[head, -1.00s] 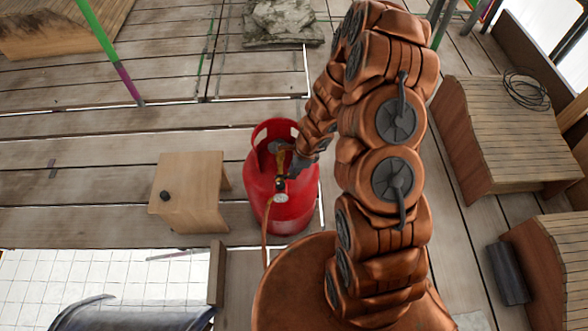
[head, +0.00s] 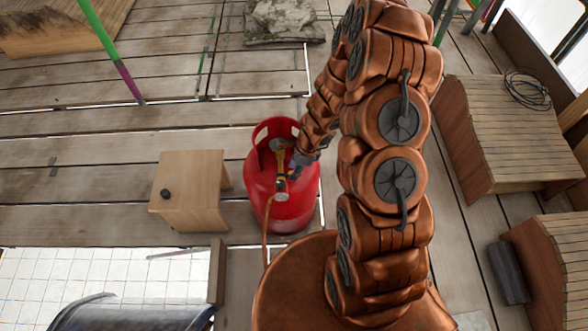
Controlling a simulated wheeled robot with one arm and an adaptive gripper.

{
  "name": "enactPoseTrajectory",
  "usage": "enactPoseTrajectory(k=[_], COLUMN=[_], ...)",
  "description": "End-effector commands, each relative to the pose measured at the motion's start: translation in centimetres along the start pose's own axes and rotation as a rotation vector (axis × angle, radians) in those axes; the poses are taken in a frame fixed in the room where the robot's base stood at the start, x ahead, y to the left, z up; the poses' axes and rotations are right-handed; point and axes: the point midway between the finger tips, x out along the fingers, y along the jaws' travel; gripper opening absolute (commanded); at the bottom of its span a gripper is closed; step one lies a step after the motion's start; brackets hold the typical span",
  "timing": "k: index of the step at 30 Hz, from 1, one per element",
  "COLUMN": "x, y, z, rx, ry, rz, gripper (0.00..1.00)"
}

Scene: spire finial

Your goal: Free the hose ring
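A red gas bottle (head: 260,193) stands upright on the plank floor at the middle of the head view. A brass-coloured fitting (head: 281,160) sits at its top inside the collar, with a small round gauge (head: 281,197) just below. An orange hose (head: 266,222) runs from there down the bottle's front. I cannot make out a separate hose ring. My gripper (head: 293,168) is at the right side of the brass fitting, close to it or touching. Its fingers are small and partly hidden by my wrist, so its opening and grip do not show.
A small wooden stool (head: 190,180) with a black knob (head: 165,194) stands left of the bottle. Slatted wooden blocks (head: 500,125) stand at right, one with a coiled cable (head: 527,90). Stone slabs (head: 283,20) lie at the back. Planks behind the bottle are clear.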

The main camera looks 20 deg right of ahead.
Motion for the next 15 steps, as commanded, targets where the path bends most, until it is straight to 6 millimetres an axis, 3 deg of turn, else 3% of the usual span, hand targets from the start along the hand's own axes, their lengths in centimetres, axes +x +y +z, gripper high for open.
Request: enactPoseTrajectory(k=[15], x=[-6.4], y=[-0.2], z=[-0.1], rx=[-0.001], ry=[0.003], rz=[-0.007], gripper=[0.38])
